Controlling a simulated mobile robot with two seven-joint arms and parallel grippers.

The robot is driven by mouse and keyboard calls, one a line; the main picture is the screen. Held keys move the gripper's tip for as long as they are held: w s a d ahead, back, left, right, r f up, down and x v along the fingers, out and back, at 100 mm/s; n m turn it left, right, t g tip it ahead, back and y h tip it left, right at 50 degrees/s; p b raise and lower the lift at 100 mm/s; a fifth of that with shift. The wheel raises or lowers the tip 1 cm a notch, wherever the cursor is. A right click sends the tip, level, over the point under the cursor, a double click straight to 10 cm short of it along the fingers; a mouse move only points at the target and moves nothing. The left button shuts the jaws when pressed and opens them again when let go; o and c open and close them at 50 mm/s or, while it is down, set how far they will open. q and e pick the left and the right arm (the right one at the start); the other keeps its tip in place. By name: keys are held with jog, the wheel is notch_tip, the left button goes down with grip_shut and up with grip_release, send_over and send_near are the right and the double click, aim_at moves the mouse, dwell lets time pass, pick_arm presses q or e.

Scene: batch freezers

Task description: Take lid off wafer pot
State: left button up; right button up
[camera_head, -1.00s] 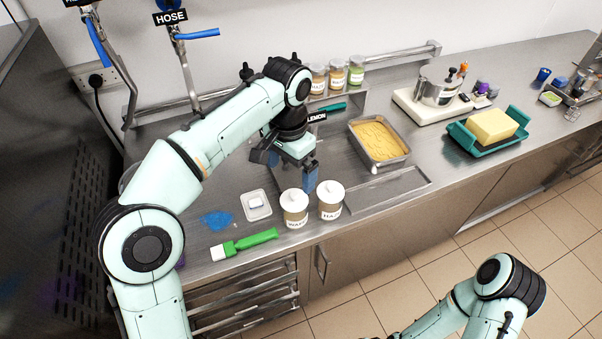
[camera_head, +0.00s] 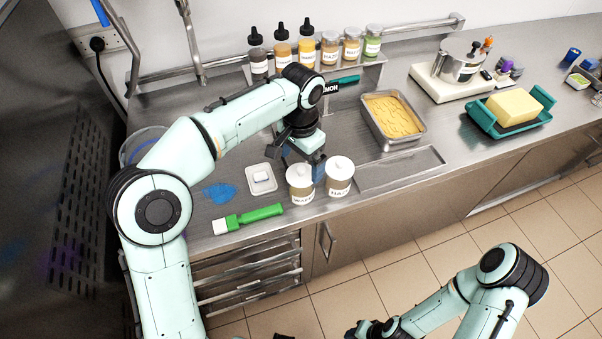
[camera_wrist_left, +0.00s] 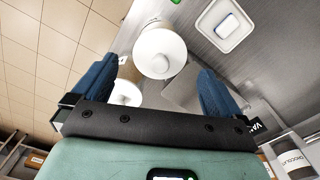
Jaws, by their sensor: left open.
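The wafer pot (camera_head: 301,189) stands upright near the counter's front edge with its white knobbed lid (camera_head: 300,171) on. A matching lidded pot (camera_head: 339,181), its label partly readable as "HAZ", stands just right of it. My left gripper (camera_head: 303,163) is open, pointing down just behind the two pots. In the left wrist view, the wafer pot's lid (camera_wrist_left: 160,53) shows beyond and between the blue fingers, apart from them.
Bottles and jars (camera_head: 329,48) line the back.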

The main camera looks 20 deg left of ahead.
aim_at(301, 168)
pick_arm(q)
jog(key=shift+f, duration=1.5)
grip_shut()
